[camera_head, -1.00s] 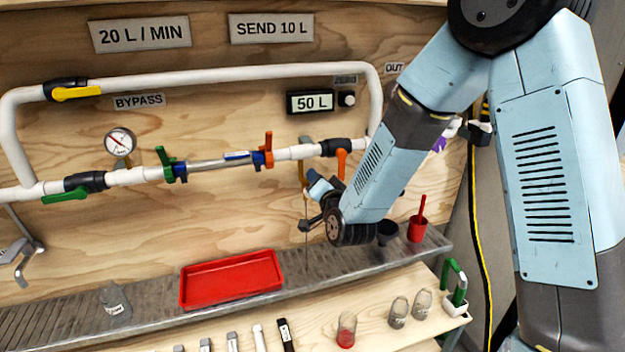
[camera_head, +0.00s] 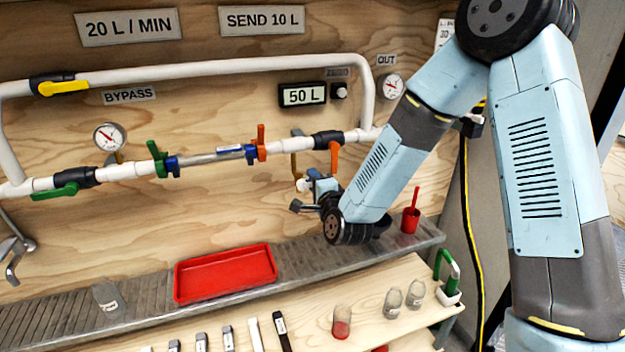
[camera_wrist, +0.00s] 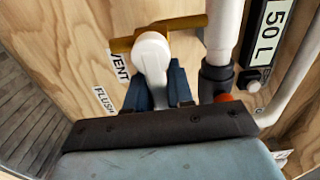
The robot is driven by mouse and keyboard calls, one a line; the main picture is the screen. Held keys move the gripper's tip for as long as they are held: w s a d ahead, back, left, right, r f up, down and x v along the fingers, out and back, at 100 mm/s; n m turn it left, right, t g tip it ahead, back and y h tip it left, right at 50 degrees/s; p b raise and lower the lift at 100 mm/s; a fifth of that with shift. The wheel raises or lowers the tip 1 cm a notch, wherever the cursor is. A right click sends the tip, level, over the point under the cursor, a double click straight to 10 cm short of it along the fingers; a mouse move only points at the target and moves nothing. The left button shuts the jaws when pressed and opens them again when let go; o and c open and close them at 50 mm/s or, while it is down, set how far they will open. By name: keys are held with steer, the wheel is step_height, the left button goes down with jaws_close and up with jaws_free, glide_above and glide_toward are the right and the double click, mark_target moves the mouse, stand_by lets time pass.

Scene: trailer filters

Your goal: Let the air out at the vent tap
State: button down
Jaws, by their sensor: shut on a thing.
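The vent tap's white handle (camera_wrist: 150,50) sits in front of a brass pipe (camera_wrist: 176,24) in the wrist view, beside the VENT label (camera_wrist: 120,66). My gripper (camera_wrist: 158,84) has its two blue fingers on either side of the white handle, shut on its lower part. In the head view my gripper (camera_head: 310,183) is at the board, below the pipe line and left of the orange lever (camera_head: 334,158). A little of the white handle (camera_head: 302,185) shows at the fingertips. The handle's lower end is hidden by my gripper.
The FLUSH label (camera_wrist: 104,101) is below VENT. The display (camera_head: 303,95) reads 50 L. A red tray (camera_head: 225,274) lies on the metal ledge, with a red cup (camera_head: 410,221) to the right. Several bottles and tools line the wooden bench in front.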

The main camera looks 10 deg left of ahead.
steer(key=shift+d+f+m, duration=0.2)
steer(key=shift+f+m, duration=0.1)
steer(key=c, duration=1.3)
jaws_free()
steer(key=shift+o, duration=1.1)
steer(key=shift+a+r, duration=0.1)
